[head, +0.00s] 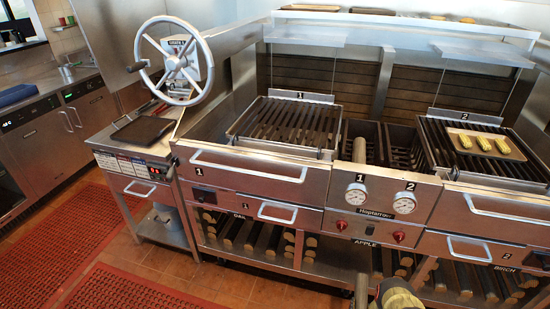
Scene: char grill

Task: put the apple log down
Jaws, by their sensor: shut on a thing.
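A log with a pale round cut end (401,298) shows at the bottom edge, below the APPLE label (366,244); I take it to be the apple log. My gripper (385,297) is at the same spot, mostly cut off by the frame, and is shut on this log. The log is in front of the lower shelf and appears apart from it. Most of its length is hidden. More apple logs (392,262) lie on the shelf under the APPLE label, partly hidden.
Oak logs (245,236) lie on the left shelf and birch logs (490,283) on the right. Grill 1 (290,122) is empty. Grill 2 (440,150) holds a board (516,152) with corn. A pale log (359,150) stands in the middle bay. A handwheel (180,62) rises at left.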

